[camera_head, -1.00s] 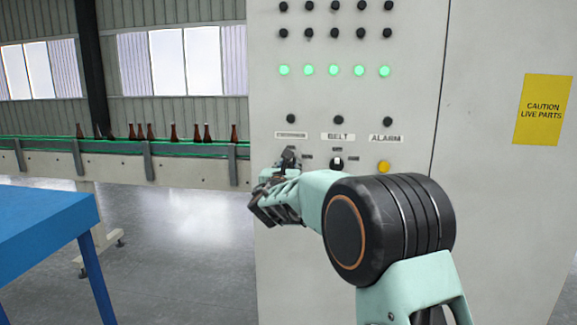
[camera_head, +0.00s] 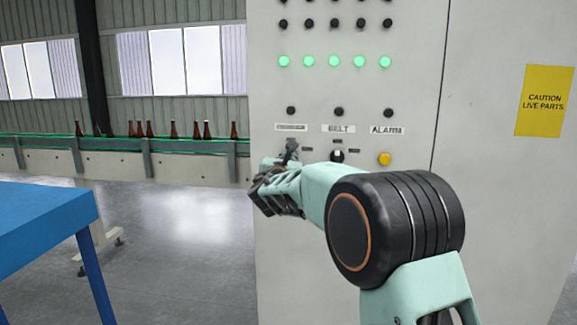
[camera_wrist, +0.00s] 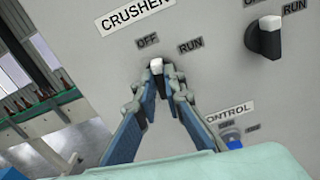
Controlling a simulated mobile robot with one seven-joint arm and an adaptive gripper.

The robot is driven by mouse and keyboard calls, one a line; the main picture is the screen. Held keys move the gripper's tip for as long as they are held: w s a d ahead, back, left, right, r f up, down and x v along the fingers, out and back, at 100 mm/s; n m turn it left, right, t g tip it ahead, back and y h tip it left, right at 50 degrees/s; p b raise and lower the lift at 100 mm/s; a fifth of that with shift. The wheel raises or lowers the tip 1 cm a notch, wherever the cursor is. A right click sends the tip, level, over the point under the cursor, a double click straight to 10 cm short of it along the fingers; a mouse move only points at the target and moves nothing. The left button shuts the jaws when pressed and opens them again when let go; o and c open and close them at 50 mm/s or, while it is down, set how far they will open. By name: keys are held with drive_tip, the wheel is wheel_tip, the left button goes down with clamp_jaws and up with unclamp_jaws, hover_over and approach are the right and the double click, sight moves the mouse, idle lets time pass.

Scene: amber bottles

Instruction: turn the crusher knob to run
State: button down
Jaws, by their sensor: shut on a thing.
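The crusher knob (camera_wrist: 156,66) is dark with a white-marked tip, below the CRUSHER label (camera_wrist: 137,13) in the wrist view. OFF (camera_wrist: 147,41) is printed just above it and RUN (camera_wrist: 190,44) to its upper right. The white mark is on the OFF side. My gripper (camera_wrist: 158,84) is shut on the knob, with one fingertip on either side of it. In the head view my gripper (camera_head: 285,160) is at the panel below the leftmost label and hides most of the knob.
The belt knob (camera_wrist: 265,38) is to the right, with the yellow alarm button (camera_head: 384,159) beyond it. A blue switch (camera_wrist: 231,139) sits lower on the panel. A blue table (camera_head: 45,215) and a bottle conveyor (camera_head: 190,163) are at the left.

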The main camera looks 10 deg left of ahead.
drive_tip(key=m+b, duration=0.3)
drive_tip(key=b, duration=0.1)
drive_tip(key=m+b, duration=0.3)
drive_tip(key=b, duration=0.2)
drive_tip(key=m+b, duration=0.4)
drive_tip(key=shift+d+f+b, duration=0.15)
drive_tip(key=shift+f+b, duration=0.1)
drive_tip(key=shift+b, duration=0.05)
drive_tip(key=shift+r+m, duration=0.1)
drive_tip(key=shift+m, duration=0.3)
drive_tip(key=c, duration=2)
unclamp_jaws()
drive_tip(key=s, duration=1.2)
drive_tip(key=shift+a, duration=0.2)
